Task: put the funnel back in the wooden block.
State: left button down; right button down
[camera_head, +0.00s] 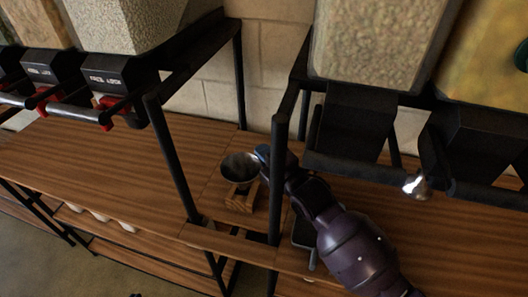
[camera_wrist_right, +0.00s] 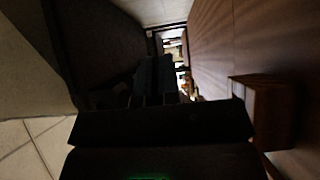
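The funnel (camera_head: 240,167), a dark metal bowl, appears over the wooden block (camera_head: 240,202) on the wooden counter. Its lower part overlaps the block in the picture, and I cannot tell whether it is seated in it. My right gripper (camera_head: 264,156) is at the funnel's right rim, with its arm coming from the lower right. Whether the fingers are closed on the rim is hidden. In the dark right wrist view the gripper (camera_wrist_right: 158,80) is a black shape, and a brown wooden piece, probably the block (camera_wrist_right: 278,112), shows at right. My left gripper is out of view.
Black rack posts (camera_head: 278,180) stand close beside the block, with another post (camera_head: 172,160) to the left. Black dispensers (camera_head: 352,125) hang at the right and others with red parts (camera_head: 108,88) at the left. The counter (camera_head: 90,165) at left is clear.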

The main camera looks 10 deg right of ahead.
dwell(0.4)
dwell(0.4)
jog(key=shift+f, duration=0.1)
jog(key=shift+f, duration=0.55)
dwell(0.5)
jog(key=shift+f, duration=0.35)
jog(key=shift+s+f, duration=0.1)
jog(key=shift+f, duration=0.1)
